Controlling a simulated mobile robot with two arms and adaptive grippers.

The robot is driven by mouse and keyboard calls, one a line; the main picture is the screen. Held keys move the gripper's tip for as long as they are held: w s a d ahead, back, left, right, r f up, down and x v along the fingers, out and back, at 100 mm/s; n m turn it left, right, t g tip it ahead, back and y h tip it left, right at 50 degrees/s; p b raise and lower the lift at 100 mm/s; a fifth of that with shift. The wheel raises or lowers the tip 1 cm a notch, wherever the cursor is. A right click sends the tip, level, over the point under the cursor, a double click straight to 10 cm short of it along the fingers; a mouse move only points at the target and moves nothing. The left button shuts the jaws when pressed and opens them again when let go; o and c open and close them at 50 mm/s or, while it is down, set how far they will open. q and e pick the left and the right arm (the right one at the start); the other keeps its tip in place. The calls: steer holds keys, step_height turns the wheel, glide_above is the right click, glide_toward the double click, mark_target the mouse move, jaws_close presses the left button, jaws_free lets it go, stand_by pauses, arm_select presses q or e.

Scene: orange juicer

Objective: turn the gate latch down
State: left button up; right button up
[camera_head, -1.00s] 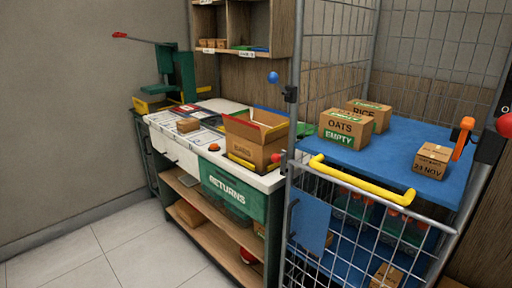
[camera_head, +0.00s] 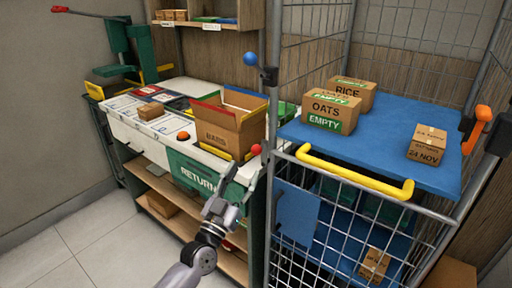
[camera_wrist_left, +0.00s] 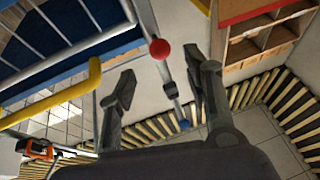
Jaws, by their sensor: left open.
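The gate (camera_head: 340,240) is a wire mesh panel with a yellow bar (camera_head: 350,172) along its top. A red knob (camera_head: 256,149) sits beside the gate's left post, seemingly on the latch lever; I cannot make out the lever clearly. A blue ball (camera_head: 250,58) sits higher on a black bracket on the same post. My left gripper (camera_head: 230,178) is just below and left of the red knob. In the left wrist view, the left gripper (camera_wrist_left: 158,85) is open and empty; the red knob (camera_wrist_left: 160,49) shows beyond and between its fingers. My right gripper is out of view.
A blue-topped cage shelf (camera_head: 385,150) holds several cartons. An orange handle (camera_head: 483,115) is at its right. A white counter (camera_head: 185,140) with an open cardboard box (camera_head: 230,125) stands left of the post, close to my left arm. Tiled floor is clear at lower left.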

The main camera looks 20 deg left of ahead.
mark_target(254, 154)
arm_select(q)
steer(key=x, duration=0.9)
steer(key=shift+p, duration=0.3)
steer(key=shift+c, duration=0.3)
jaws_close()
